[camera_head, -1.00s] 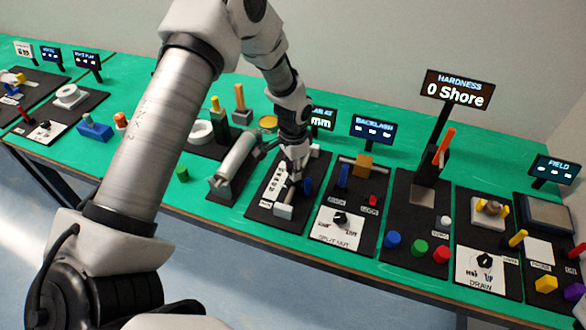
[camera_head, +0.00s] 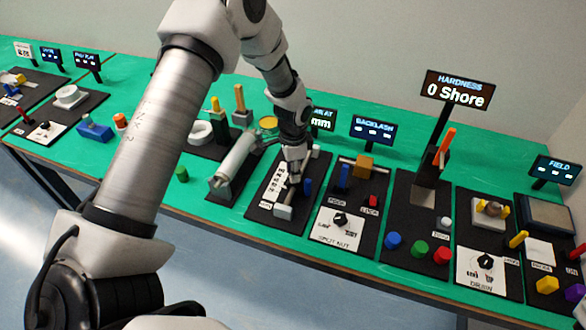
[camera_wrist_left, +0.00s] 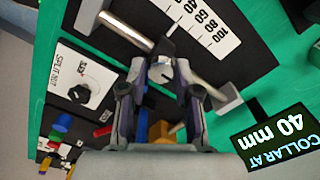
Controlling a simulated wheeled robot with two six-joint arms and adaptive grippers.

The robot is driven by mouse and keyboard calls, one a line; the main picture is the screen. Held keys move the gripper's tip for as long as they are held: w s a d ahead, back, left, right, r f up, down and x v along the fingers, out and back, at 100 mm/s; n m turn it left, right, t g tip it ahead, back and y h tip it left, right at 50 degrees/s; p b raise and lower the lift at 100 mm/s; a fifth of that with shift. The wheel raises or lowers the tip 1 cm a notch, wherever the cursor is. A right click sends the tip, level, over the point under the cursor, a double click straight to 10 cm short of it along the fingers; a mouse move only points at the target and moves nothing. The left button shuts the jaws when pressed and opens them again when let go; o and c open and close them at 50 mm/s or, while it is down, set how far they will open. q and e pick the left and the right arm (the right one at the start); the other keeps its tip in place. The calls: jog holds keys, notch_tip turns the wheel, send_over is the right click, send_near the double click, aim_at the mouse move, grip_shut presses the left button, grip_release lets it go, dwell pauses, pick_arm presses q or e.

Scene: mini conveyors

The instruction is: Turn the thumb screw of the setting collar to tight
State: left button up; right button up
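The collar station is a black board (camera_head: 311,180) with a white scale strip, which shows in the wrist view (camera_wrist_left: 203,22). A silver rod (camera_wrist_left: 205,78) runs across it, with a grey end block (camera_head: 283,212) at its near end. The dark setting collar (camera_wrist_left: 163,45) sits around the rod. My left gripper (camera_head: 293,178) points down over it. In the wrist view my left fingertips (camera_wrist_left: 162,72) stand close together on both sides of the small thumb screw and appear shut on it. The fingers partly hide the screw. The display (camera_wrist_left: 268,138) reads "COLLAR AT 40 mm". My right gripper is not in view.
The split nut station (camera_head: 340,228) is on the right, with a dial and a blue post. A grey cylinder on a stand (camera_head: 234,158) is close on the left. The hardness post (camera_head: 430,180) stands farther right.

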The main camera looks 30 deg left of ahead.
pick_arm(q)
jog(key=shift+o, duration=0.8)
jog(key=shift+w, duration=0.1)
notch_tip(320, 180, up, 12)
jog(key=shift+f, duration=0.1)
